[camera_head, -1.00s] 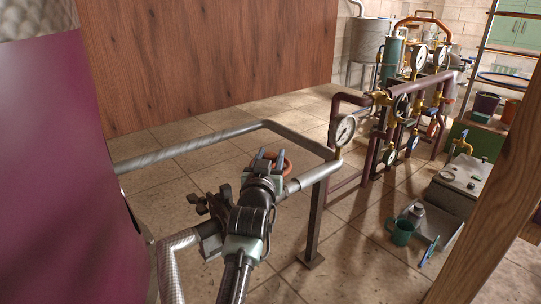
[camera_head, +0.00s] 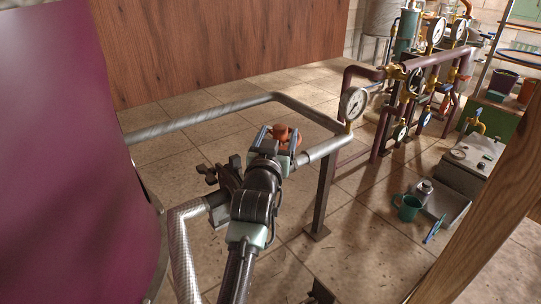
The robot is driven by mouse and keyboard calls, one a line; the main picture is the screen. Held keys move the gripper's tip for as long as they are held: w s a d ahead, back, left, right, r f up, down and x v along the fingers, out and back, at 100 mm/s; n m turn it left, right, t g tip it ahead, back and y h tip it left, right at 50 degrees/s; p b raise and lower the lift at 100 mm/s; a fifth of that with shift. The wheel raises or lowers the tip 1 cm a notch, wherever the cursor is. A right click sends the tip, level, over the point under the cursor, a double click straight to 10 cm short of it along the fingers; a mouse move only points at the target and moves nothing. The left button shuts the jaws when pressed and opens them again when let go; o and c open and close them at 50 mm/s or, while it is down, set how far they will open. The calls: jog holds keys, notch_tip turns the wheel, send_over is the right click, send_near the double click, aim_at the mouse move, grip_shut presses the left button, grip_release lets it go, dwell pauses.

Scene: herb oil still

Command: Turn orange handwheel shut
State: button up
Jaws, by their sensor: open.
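The orange handwheel (camera_head: 282,131) sits on the pipe run in the middle of the head view, partly hidden by my gripper. My gripper (camera_head: 277,140) is open, with its fingers spread at the wheel, and orange shows between and just beyond them. I cannot tell whether the fingers touch the wheel. My wrist and forearm cover much of the valve below.
A pressure gauge (camera_head: 353,104) stands on the pipe to the right, above a dark support post (camera_head: 322,190). A dark valve handle (camera_head: 226,174) is left of my wrist. A large purple vessel (camera_head: 70,160) fills the left.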

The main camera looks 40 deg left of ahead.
jog(key=v, duration=0.9)
jog(key=shift+s+d, duration=0.15)
jog(key=shift+s, duration=0.2)
